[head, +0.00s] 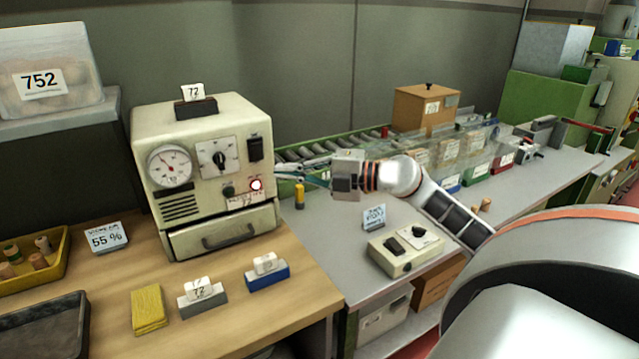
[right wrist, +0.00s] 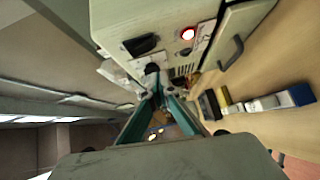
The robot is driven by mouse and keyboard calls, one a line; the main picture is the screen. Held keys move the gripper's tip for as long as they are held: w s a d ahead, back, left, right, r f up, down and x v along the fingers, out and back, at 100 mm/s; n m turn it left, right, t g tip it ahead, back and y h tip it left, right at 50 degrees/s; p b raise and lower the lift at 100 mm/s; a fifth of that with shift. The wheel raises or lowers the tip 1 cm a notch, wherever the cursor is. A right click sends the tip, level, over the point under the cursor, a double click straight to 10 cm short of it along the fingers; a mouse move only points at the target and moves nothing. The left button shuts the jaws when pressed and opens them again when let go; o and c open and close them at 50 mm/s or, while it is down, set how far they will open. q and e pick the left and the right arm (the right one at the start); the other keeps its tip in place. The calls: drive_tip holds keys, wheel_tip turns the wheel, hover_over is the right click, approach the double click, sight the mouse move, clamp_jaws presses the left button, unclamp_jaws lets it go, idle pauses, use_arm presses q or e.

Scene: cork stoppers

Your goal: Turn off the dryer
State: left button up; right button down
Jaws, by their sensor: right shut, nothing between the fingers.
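The dryer (head: 203,165) is a cream metal box on the wooden bench at left, with a round gauge (head: 170,165), a dial (head: 216,157), a black switch (head: 255,149), a small dark knob (head: 228,190) and a lit lamp (head: 256,185). Its drawer (head: 222,235) is shut. In the right wrist view the dryer front (right wrist: 215,50) shows the lit lamp (right wrist: 187,34) and black switch (right wrist: 140,45). My right gripper (head: 279,177) is shut and empty just right of the dryer front, its fingertips (right wrist: 152,72) close to the panel; contact cannot be told. My left gripper is not in view.
A yellow bottle-like piece (head: 299,195) stands below my right gripper. A small control box (head: 405,248) sits on the grey bench. Blocks with cards (head: 266,275) and a yellow cloth (head: 148,310) lie before the dryer. A roller conveyor (head: 330,146) runs behind.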

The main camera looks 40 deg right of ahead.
drive_tip(key=f+v, duration=0.1)
drive_tip(key=v, duration=0.6)
drive_tip(key=shift+d+f+b, duration=0.2)
drive_tip(key=shift+f+b, duration=0.15)
drive_tip(key=shift+b, duration=0.05)
